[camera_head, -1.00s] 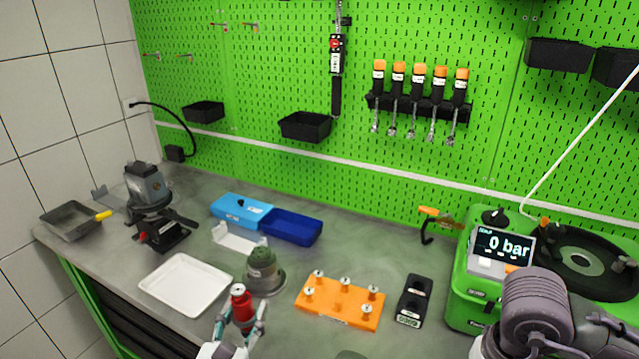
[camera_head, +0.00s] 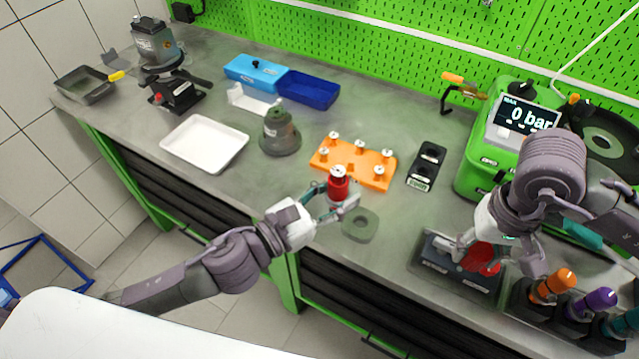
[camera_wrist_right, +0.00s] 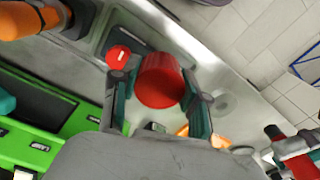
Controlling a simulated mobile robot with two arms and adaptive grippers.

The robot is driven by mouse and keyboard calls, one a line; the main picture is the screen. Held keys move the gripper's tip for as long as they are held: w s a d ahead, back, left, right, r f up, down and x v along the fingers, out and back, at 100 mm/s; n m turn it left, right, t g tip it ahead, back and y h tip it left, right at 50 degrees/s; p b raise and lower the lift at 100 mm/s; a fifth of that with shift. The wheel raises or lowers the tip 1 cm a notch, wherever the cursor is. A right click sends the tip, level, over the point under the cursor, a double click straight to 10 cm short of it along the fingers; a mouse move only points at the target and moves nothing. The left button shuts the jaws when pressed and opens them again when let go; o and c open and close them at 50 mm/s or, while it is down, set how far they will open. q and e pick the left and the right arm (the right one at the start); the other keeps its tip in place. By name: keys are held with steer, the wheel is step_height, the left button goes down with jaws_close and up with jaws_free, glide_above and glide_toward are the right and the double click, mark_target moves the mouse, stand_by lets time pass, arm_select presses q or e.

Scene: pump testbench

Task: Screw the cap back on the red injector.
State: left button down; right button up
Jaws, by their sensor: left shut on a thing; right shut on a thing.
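The red injector (camera_head: 338,188) stands upright in my left gripper (camera_head: 338,198), which is shut on it above the front of the bench. A pale metal top shows on the injector. My right gripper (camera_head: 487,256) is shut on a red cap (camera_head: 481,258), above a dark holder near the front edge. In the right wrist view, the cap (camera_wrist_right: 160,80) sits between both fingers. The injector (camera_wrist_right: 275,133) is at the lower right of that view, apart from the cap.
A grey-green pad (camera_head: 360,225) lies below the injector. An orange rack (camera_head: 353,163) with metal pieces is behind it. The dark holder (camera_head: 430,262) is under my right gripper; orange, purple and teal-topped injectors (camera_head: 596,300) stand right of it. The green test unit (camera_head: 480,165) is behind.

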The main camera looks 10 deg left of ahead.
stand_by(0.3)
steer(key=w+a+r+n, duration=0.2)
steer(key=w+a+r, duration=0.1)
steer(key=a, duration=0.3)
steer(key=w+a+r+n, duration=0.2)
steer(key=w+a+r, duration=0.15)
steer(key=a, duration=0.25)
step_height(320, 180, up, 8)
steer(key=n, duration=0.5)
glide_above(339, 172)
steer(key=shift+f, duration=2)
steer(key=shift+f, duration=0.1)
steer(key=shift+f, duration=0.8)
steer(key=shift+f, duration=0.55)
